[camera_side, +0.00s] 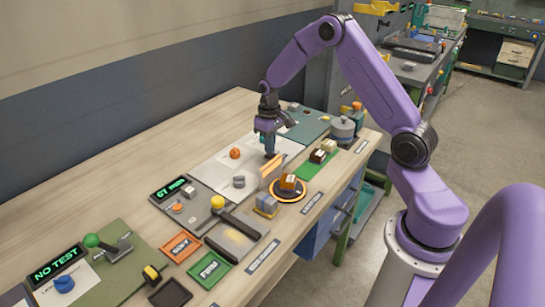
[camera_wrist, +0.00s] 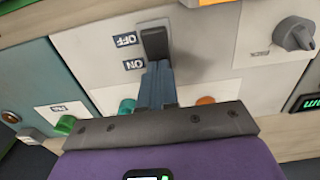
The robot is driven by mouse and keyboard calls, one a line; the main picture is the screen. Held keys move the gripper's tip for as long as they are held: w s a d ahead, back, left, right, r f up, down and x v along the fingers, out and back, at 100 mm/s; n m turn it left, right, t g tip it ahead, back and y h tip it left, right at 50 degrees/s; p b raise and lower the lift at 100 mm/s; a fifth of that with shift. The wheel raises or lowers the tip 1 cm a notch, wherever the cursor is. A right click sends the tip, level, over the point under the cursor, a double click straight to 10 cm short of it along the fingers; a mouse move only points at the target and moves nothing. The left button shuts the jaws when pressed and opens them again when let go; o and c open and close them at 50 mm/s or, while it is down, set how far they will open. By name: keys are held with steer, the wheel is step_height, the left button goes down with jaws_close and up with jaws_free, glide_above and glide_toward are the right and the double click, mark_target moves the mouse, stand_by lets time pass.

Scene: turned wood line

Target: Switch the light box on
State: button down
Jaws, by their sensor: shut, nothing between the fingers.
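The light box switch, a black lever (camera_wrist: 155,42), stands on a pale grey panel (camera_wrist: 210,65) in the wrist view. An OFF label (camera_wrist: 125,40) is beside the lever, and an ON label (camera_wrist: 133,64) is closer to my fingers. The lever stands level with OFF; its exact tilt is hard to tell. My gripper (camera_wrist: 155,70) is shut and empty, its blue fingertips just on the ON side of the lever; contact is unclear.
An orange knob (camera_side: 235,153) and a grey knob (camera_side: 239,181) are on the panel. A brown block (camera_side: 288,182) sits on a round stand with an orange ring. A green mat (camera_side: 315,172) with blocks lies to the right. Bare wood is at the back left.

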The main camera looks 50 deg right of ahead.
step_height(320, 180, up, 6)
stand_by(0.8)
steer(key=shift+r, duration=0.1)
steer(key=s+a+r+n, duration=0.3)
steer(key=s+a, duration=0.3)
steer(key=a, duration=0.3)
steer(key=s+a+r+n, duration=0.3)
steer(key=s+a+r, duration=0.1)
steer(key=s+a, duration=0.4)
steer(key=s+a+n, duration=0.1)
steer(key=s+n, duration=0.2)
steer(key=s, duration=0.7)
steer(key=s+a+r+n, duration=0.1)
steer(key=s+n, duration=0.2)
steer(key=s, duration=0.7)
steer(key=shift+s+a+n, duration=0.2)
steer(key=shift+a+n, duration=0.05)
steer(key=shift+n, duration=0.05)
steer(key=shift+r, duration=0.15)
